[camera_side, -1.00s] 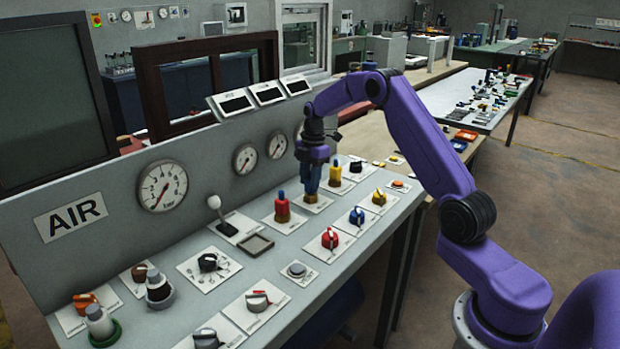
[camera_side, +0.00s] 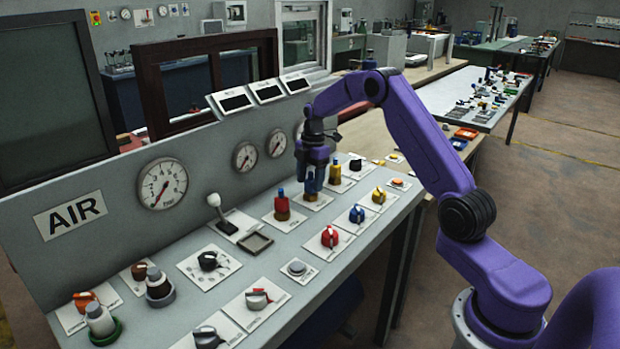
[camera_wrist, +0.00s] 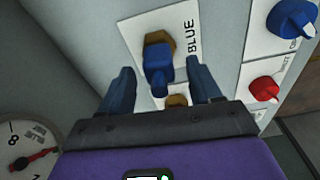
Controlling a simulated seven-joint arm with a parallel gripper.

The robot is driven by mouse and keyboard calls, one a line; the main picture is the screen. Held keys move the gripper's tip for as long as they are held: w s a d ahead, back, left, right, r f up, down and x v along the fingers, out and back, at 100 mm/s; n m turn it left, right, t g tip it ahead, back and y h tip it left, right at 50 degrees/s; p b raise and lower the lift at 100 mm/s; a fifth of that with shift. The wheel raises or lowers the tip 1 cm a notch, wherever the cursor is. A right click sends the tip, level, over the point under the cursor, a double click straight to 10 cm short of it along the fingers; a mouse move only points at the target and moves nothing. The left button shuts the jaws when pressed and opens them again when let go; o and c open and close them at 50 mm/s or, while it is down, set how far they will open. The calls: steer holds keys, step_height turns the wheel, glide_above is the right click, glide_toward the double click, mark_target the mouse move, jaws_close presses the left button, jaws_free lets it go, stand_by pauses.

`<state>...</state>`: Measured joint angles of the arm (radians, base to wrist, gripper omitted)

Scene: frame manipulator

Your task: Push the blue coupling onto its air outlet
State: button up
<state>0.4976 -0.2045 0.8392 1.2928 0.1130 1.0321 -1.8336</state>
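The blue coupling (camera_wrist: 157,77) stands between my gripper's two fingers in the wrist view, with a visible gap on each side. It sits over a brass hex outlet (camera_wrist: 158,46) on the white plate marked BLUE (camera_wrist: 192,40). Whether it is pressed fully down I cannot tell. In the side view the blue coupling (camera_side: 312,184) is partly hidden by the fingers, with the brass outlet (camera_side: 311,196) just below. My gripper (camera_wrist: 162,78) is open around the coupling; it also shows in the side view (camera_side: 312,178).
A red coupling (camera_side: 282,204) stands to the left and a yellow one (camera_side: 335,172) to the right, both close by. Red (camera_side: 330,237), blue (camera_side: 357,214) and yellow (camera_side: 379,196) knobs line the front. A gauge panel (camera_side: 215,175) rises behind.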

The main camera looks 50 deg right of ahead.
steer(key=shift+r, duration=0.1)
step_height(320, 180, up, 17)
steer(key=d, duration=0.1)
steer(key=shift+d, duration=0.35)
steer(key=shift+r, duration=0.1)
stand_by(0.5)
steer(key=s+a+m, duration=0.1)
steer(key=s+a, duration=0.6)
steer(key=a, duration=0.5)
steer(key=s+a+m, duration=0.1)
steer(key=s+a, duration=0.6)
steer(key=a, duration=0.6)
steer(key=s+f+m, duration=0.1)
steer(key=s+f, duration=0.3)
steer(key=s, duration=0.9)
steer(key=s+f+m, duration=0.1)
steer(key=s+f, duration=0.3)
steer(key=s, duration=1)
steer(key=shift+h, duration=0.4)
